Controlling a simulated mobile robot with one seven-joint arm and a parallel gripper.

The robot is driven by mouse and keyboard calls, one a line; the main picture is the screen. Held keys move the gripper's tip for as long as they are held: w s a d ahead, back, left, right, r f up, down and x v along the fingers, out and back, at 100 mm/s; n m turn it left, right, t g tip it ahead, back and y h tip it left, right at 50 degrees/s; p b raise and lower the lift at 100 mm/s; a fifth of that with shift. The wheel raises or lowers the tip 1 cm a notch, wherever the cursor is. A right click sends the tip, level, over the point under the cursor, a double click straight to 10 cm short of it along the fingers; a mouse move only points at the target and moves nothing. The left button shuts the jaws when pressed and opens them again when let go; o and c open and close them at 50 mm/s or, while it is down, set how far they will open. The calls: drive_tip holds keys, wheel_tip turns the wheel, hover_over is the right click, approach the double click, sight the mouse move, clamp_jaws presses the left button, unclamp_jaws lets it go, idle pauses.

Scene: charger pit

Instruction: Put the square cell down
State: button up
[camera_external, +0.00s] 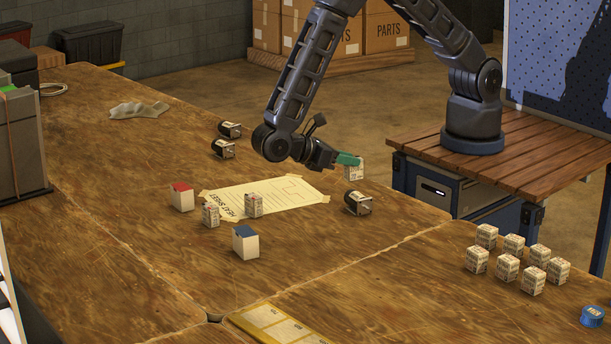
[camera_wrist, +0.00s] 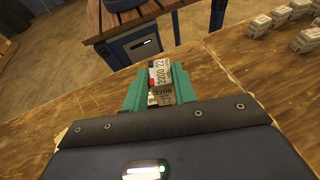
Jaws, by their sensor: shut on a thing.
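My gripper (camera_external: 349,159) has green fingers and is shut on a square cell (camera_external: 354,171), a small white block with printed labels. In the external view the cell is at the fingertips, close to the table's far edge; I cannot tell whether it touches the wood. In the wrist view the cell (camera_wrist: 160,83) sits between the two green fingers (camera_wrist: 158,88), with the digits 2200 on its faces. Similar cells stand on the table: one (camera_external: 211,215) beside the paper sheet, one (camera_external: 254,205) on its near edge, and a group (camera_external: 507,267) at the right.
A taped paper sheet (camera_external: 265,196) lies mid-table. A dark motor-like cylinder (camera_external: 357,203) lies just in front of the held cell; two more (camera_external: 226,140) lie behind. A red-topped block (camera_external: 181,197) and blue-topped block (camera_external: 246,242) stand left and front. The wood right of the cylinder is clear.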

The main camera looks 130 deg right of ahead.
drive_tip(key=w+d+r+m+t+y, duration=0.2)
drive_tip(key=w+d+m+t+y, duration=0.25)
drive_tip(key=m+t, duration=0.4)
drive_tip(key=w+d+r+m+t+y, duration=0.35)
drive_tip(key=w+m+t+y, duration=0.25)
drive_tip(key=m+t, duration=0.25)
drive_tip(key=w+d+r+m+t+h, duration=0.2)
drive_tip(key=d+m+t+h, duration=0.3)
drive_tip(key=d, duration=0.5)
drive_tip(key=w+d+r+m+t+h, duration=0.1)
drive_tip(key=d+m+t+h, duration=0.35)
drive_tip(key=d+m, duration=0.4)
drive_tip(key=shift+n+y, duration=0.4)
drive_tip(key=shift+n, duration=0.45)
drive_tip(key=f, duration=0.6)
drive_tip(key=d+f, duration=0.1)
drive_tip(key=f, duration=1.2)
drive_tip(key=shift+w+d, duration=0.15)
drive_tip(key=shift+f, duration=0.1)
drive_tip(key=o, duration=1.1)
drive_tip(key=shift+c, duration=0.2)
